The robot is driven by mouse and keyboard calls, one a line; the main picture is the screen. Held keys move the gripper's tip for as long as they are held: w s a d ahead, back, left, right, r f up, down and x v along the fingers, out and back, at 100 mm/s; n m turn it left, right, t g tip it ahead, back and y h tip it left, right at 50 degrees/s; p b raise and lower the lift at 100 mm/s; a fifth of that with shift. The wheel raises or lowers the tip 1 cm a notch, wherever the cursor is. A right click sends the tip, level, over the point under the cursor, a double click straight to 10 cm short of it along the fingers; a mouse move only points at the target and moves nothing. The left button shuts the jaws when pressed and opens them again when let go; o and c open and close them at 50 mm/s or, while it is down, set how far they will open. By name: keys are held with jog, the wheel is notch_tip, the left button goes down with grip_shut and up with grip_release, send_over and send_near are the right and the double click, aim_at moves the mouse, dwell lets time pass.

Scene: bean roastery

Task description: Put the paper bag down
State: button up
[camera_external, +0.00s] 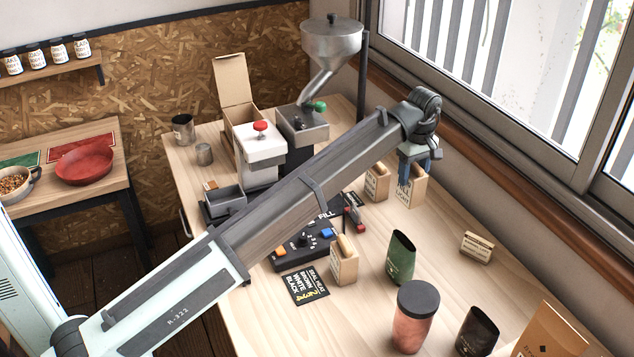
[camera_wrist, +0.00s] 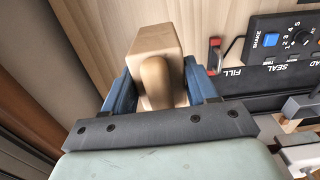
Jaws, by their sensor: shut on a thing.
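A tan paper bag (camera_external: 413,193) with a label stands upright in my gripper (camera_external: 418,172), over the window side of the table. In the wrist view the bag (camera_wrist: 150,40) has a boxy body and a rounded tan top. It sits between the blue fingers of my gripper (camera_wrist: 155,88), which are shut on it. Its base is hidden in the wrist view, and I cannot tell whether it touches the table. A similar tan bag (camera_external: 377,183) stands just left of it. Another (camera_external: 344,265) stands nearer, beside the control box.
The black control box (camera_external: 303,244) with a blue button (camera_wrist: 270,40) is left of the held bag. Bare tabletop (camera_external: 440,225) lies between.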

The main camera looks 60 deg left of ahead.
aim_at(409, 202)
jog(key=shift+f, duration=5)
jog(key=shift+f, duration=0.1)
jog(key=o, duration=1.2)
notch_tip(409, 202, up, 12)
jog(key=shift+r, duration=0.15)
